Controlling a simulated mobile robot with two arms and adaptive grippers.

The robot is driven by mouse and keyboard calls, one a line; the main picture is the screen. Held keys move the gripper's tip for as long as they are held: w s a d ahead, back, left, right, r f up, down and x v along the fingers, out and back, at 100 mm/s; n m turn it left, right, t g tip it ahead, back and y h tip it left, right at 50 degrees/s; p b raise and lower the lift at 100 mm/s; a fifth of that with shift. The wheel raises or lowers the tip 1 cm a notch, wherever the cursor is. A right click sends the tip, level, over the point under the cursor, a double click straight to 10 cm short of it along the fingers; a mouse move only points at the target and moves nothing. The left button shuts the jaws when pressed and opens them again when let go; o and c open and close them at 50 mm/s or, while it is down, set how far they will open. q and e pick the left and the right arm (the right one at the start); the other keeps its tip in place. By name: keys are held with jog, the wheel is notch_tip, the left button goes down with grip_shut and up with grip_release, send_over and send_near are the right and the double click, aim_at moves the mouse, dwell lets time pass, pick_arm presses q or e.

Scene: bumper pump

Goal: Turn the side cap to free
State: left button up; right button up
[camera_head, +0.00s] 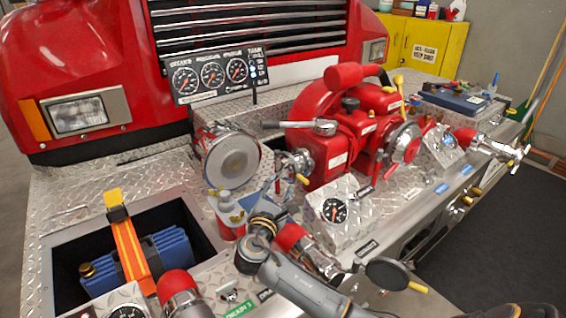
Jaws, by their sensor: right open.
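The red pump (329,155) stands on the bumper deck. A silver side cap (299,165) with small yellow parts sits on its left face; I take this to be the side cap. My right gripper (274,191) is at the end of the grey arm from the bottom. It is open, just below and left of the cap, and looks empty. Its fingers are small and dark here, so I cannot tell whether they touch the cap.
A round silver lamp-like unit (232,160) and small bottles (228,212) stand left of the gripper. A gauge box (335,210) and red-and-silver fitting (308,248) are close on its right. An open well (62,243) holds a blue item with an orange strap.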

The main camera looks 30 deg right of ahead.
aim_at(289, 164)
jog(key=x, duration=0.6)
jog(key=shift+s, duration=0.1)
jog(key=x, duration=0.3)
jog(key=shift+p, duration=0.35)
jog(key=shift+x, duration=0.9)
jog(key=shift+w+d+f, duration=0.1)
jog(key=shift+w+d, duration=0.15)
jog(key=shift+w, duration=0.1)
jog(key=shift+c, duration=0.5)
pick_arm(q)
jog(key=s, duration=0.3)
jog(key=shift+a+r, duration=0.1)
jog(key=shift+r, duration=0.3)
pick_arm(e)
grip_shut()
